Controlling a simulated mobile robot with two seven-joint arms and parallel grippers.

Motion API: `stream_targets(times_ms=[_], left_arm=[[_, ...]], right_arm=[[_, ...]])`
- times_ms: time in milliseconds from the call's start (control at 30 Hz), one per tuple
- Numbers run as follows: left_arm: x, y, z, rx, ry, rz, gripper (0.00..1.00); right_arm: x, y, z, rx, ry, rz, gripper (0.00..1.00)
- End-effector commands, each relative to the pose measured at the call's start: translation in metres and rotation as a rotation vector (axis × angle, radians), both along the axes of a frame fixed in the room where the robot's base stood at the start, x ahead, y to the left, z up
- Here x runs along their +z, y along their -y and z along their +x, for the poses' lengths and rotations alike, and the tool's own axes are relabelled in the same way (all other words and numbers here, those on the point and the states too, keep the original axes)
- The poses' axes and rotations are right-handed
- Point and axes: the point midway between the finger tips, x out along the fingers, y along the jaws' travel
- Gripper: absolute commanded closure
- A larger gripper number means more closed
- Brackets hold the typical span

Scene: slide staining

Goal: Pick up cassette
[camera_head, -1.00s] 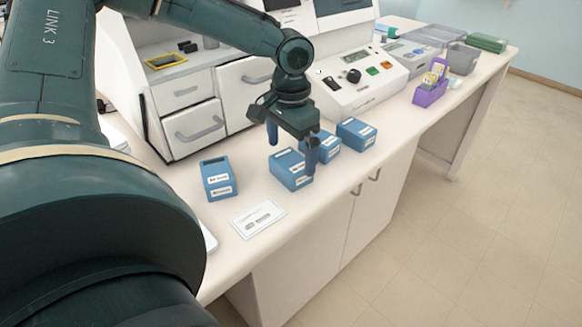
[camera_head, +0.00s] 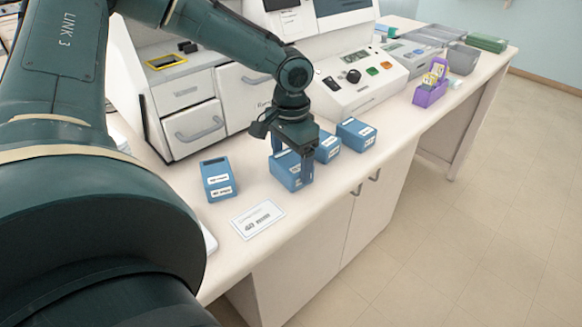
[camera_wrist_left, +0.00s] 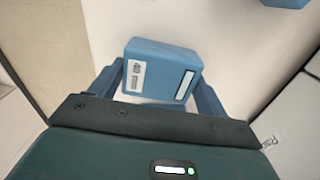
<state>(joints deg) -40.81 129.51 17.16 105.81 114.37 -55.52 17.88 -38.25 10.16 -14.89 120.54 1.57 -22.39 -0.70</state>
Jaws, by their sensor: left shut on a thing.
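The blue cassette (camera_head: 284,176) is a small box with white labels, standing on the pale counter in the head view. It also shows in the left wrist view (camera_wrist_left: 162,68), between the fingers. My left gripper (camera_head: 292,164) points down over it and is shut on its two sides; its fingers also show in the left wrist view (camera_wrist_left: 157,92). The gripper body hides part of the cassette's top in the head view. I cannot tell any gap under it. My right gripper is not in view.
Similar blue boxes stand close to the right (camera_head: 327,147) and (camera_head: 356,134), and one stands to the left (camera_head: 218,179). A white card (camera_head: 258,218) lies in front. A purple rack (camera_head: 430,93) and a control panel (camera_head: 358,84) are farther back. The counter's front edge is near.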

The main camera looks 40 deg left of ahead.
Motion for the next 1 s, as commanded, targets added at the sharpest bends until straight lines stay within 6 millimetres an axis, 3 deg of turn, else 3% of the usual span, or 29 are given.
stream_targets(times_ms=[100, 400, 800, 1000], left_arm=[[0.000, 0.000, 0.000, 0.000, 0.001, 0.000, 0.52], [0.007, 0.000, 0.001, 0.000, 0.004, -0.001, 0.52], [0.081, 0.000, 0.001, 0.001, 0.006, -0.001, 0.52], [0.099, 0.000, 0.001, 0.000, 0.003, -0.002, 0.52]], right_arm=[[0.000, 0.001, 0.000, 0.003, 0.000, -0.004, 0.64], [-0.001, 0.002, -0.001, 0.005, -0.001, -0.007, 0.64], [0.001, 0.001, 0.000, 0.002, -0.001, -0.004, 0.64], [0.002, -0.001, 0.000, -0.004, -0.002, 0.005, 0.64]])
